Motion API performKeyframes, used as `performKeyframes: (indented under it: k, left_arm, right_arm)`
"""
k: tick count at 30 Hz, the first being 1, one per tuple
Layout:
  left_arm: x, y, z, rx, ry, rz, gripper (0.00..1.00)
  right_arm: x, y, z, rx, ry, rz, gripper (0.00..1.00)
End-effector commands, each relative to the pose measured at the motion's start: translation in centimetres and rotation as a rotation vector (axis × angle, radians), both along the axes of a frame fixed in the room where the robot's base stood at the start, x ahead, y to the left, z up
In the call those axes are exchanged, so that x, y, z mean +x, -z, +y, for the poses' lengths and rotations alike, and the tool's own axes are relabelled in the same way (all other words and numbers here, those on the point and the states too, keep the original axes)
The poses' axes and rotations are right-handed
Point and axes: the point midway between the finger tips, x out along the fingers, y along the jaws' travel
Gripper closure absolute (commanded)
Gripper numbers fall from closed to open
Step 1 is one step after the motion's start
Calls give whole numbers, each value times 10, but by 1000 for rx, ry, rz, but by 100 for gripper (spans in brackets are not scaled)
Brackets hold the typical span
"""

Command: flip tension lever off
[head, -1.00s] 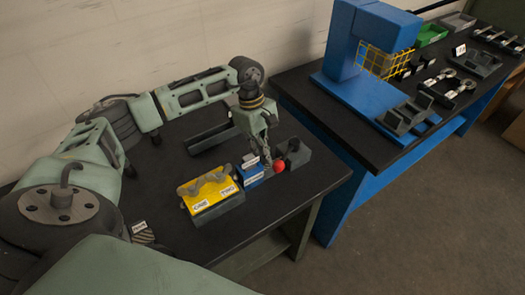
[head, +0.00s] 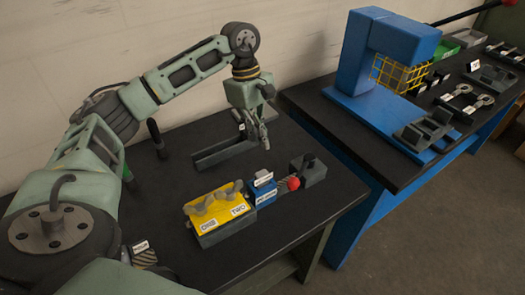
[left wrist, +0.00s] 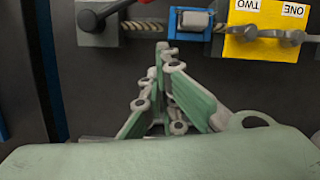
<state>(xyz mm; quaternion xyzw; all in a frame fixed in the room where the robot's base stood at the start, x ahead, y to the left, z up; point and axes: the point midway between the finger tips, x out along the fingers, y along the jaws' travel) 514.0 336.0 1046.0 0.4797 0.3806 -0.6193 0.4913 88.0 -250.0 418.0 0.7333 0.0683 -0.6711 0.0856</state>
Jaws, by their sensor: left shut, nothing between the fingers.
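A red ball knob (head: 293,183) shows between a small blue block (head: 264,195) and a dark grey block (head: 310,173); I take it to be the tension lever's end. My right gripper is not in view.
A yellow-topped block (head: 218,212) marked ONE and TWO stands left of the blue block. A dark open tray (head: 222,152) lies behind. A blue press (head: 385,55) with a yellow guard stands on the right-hand table.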

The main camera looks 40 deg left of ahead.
Motion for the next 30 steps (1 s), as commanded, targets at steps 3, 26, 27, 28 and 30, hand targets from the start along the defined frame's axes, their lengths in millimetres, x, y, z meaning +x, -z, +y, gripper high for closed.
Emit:
performKeyframes:
  k: [3, 26, 27, 28, 30]
  left_arm:
    - [0, -8, 2, -1, 1, 0, 100]
    - [43, -33, -13, 17, 257, -13, 100]
    - [45, -35, -14, 18, 274, -11, 100]
    - [46, -36, -14, 18, 286, -9, 100]
    - [47, -37, -15, 20, 300, -8, 100]
  right_arm:
    - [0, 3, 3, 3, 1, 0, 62]
    - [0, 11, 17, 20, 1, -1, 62]
    - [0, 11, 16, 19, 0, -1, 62]
    - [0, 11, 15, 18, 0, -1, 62]
    - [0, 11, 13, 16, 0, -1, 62]
